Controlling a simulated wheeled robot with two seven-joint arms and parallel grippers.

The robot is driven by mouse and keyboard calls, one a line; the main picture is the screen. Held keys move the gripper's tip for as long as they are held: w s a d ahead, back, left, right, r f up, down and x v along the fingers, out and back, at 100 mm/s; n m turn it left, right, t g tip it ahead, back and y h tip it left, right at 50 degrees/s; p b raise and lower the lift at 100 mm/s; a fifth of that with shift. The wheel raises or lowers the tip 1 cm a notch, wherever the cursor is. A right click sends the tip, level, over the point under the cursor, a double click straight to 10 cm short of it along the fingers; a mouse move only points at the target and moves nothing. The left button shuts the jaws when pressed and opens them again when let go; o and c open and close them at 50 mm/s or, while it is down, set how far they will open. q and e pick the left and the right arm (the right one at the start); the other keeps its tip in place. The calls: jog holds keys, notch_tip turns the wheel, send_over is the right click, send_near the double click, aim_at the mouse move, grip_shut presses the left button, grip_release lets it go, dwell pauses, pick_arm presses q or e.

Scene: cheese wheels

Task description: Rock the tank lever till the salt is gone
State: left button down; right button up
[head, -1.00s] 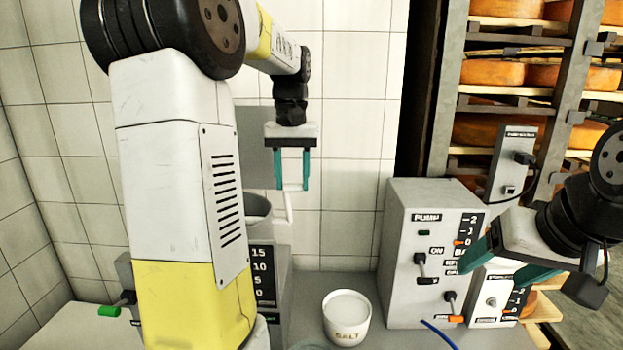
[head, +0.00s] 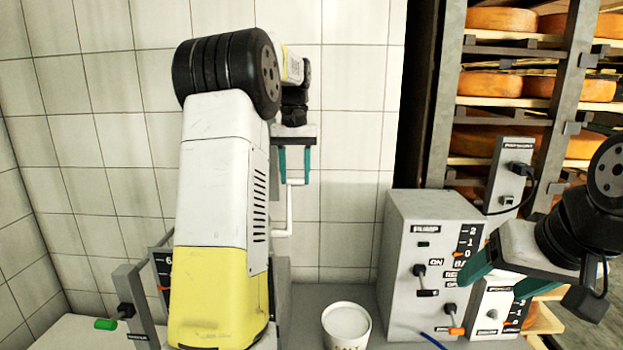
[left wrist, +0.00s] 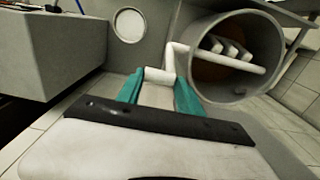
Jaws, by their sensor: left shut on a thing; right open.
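My left gripper (head: 296,176) is shut on the grip of the white tank lever (head: 290,212), up in front of the tiled wall. In the left wrist view the lever's grip (left wrist: 160,76) lies between the teal fingers. Its rod runs across the open round grey tank (left wrist: 243,97), where white paddles (left wrist: 232,49) and a brownish patch show. Whether salt is left in the tank I cannot tell. In the head view my left arm hides most of the tank.
A white salt tub (head: 346,324) stands on the grey counter. The grey pump box (head: 423,240) with switches stands right of it, with a smaller box (head: 490,312) beside it. Cheese shelves (head: 540,95) fill the back right.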

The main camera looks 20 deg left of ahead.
pick_arm(q)
jog(key=shift+w+a+f, duration=0.1)
jog(key=shift+w+f, duration=0.2)
jog(key=shift+w, duration=0.45)
jog(key=shift+w+a+f, duration=0.1)
jog(key=shift+w+f, duration=0.15)
jog(key=shift+w, duration=0.5)
jog(key=shift+w+a+f, duration=0.1)
jog(key=shift+w+f, duration=0.2)
jog(key=shift+w, duration=0.45)
jog(key=c, duration=0.8)
grip_release()
jog(key=shift+f, duration=0.1)
jog(key=shift+c, duration=0.2)
jog(key=shift+a, duration=0.1)
notch_tip(320, 180, up, 8)
